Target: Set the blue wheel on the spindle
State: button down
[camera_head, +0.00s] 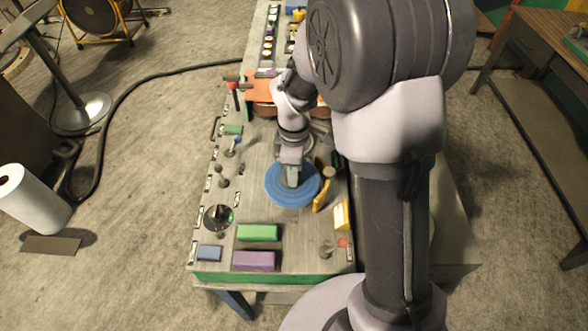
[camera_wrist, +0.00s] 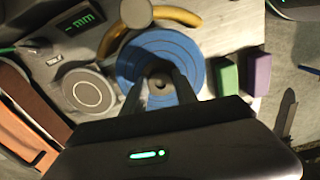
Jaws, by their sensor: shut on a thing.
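The blue wheel (camera_head: 277,193) lies flat over the grey bench top, near its middle, in the head view. My gripper (camera_head: 291,177) comes down on its centre. In the wrist view the blue wheel (camera_wrist: 191,58) has concentric rings and a hub with a dark hole. The two fingers of my gripper (camera_wrist: 160,84) stand on either side of that hub, shut on it. I cannot tell whether the wheel touches the bench. A dark round base with a short upright post (camera_head: 218,217), at the bench's left edge, may be the spindle; the wheel is apart from it.
A yellow curved piece (camera_head: 321,197) is close beside the wheel. Green (camera_head: 259,232) and purple (camera_head: 254,261) blocks lie at the front, a blue block (camera_head: 209,253) at front left. Small posts (camera_head: 222,177) line the left side. A display device (camera_wrist: 79,25) shows in the wrist view.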

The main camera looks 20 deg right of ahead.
jog(key=shift+f, duration=0.15)
jog(key=shift+c, duration=2.4)
grip_release()
notch_tip(320, 180, up, 8)
jog(key=p, duration=0.6)
jog(key=shift+f, duration=0.25)
